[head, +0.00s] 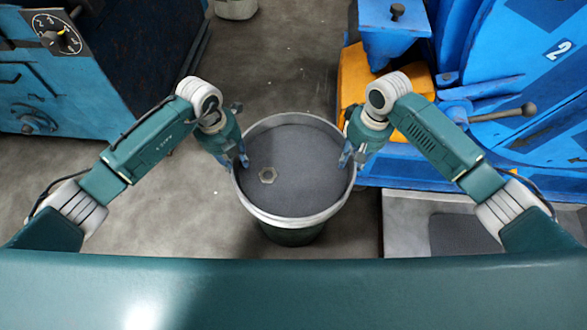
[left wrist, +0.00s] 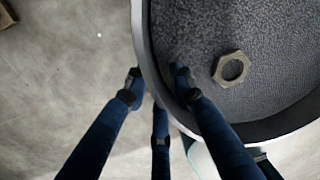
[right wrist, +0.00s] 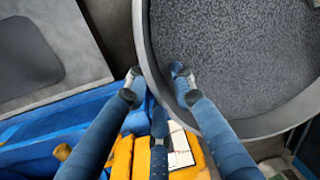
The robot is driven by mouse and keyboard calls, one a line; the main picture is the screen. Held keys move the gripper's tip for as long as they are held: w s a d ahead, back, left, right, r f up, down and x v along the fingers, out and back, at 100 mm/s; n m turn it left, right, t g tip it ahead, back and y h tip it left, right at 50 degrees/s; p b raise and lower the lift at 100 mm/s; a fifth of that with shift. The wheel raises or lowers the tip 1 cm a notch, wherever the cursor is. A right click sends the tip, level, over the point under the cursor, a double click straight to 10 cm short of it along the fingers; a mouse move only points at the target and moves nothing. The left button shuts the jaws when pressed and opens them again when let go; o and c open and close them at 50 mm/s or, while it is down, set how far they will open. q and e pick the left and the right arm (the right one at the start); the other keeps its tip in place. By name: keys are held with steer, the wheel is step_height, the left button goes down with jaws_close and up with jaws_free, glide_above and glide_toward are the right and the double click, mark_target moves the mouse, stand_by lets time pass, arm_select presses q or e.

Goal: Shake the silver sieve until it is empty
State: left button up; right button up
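The silver sieve (head: 263,212) is a round pan with a pale metal rim and a dark grey mesh floor, in the middle of the head view. One hex nut (head: 267,175) lies flat on the mesh, left of centre; it also shows in the left wrist view (left wrist: 231,69). My left gripper (head: 236,164) is at the sieve's left rim and my right gripper (head: 346,158) at its right rim. Each has fingers inside and outside the rim and appears closed on it. The exact finger contact is hard to see.
A dark green round container (head: 291,235) shows directly below the sieve. The blue machine (head: 480,75) stands close on the right, with a yellow part (head: 357,80) near my right gripper. A blue-green cabinet (head: 95,70) stands at the left. Grey floor (head: 60,165) is open on the left.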

arm_select(q)
jaws_close()
arm_select(e)
jaws_close()
arm_select(q)
steer(key=shift+d, duration=0.1)
arm_select(e)
steer(key=shift+a, duration=0.1)
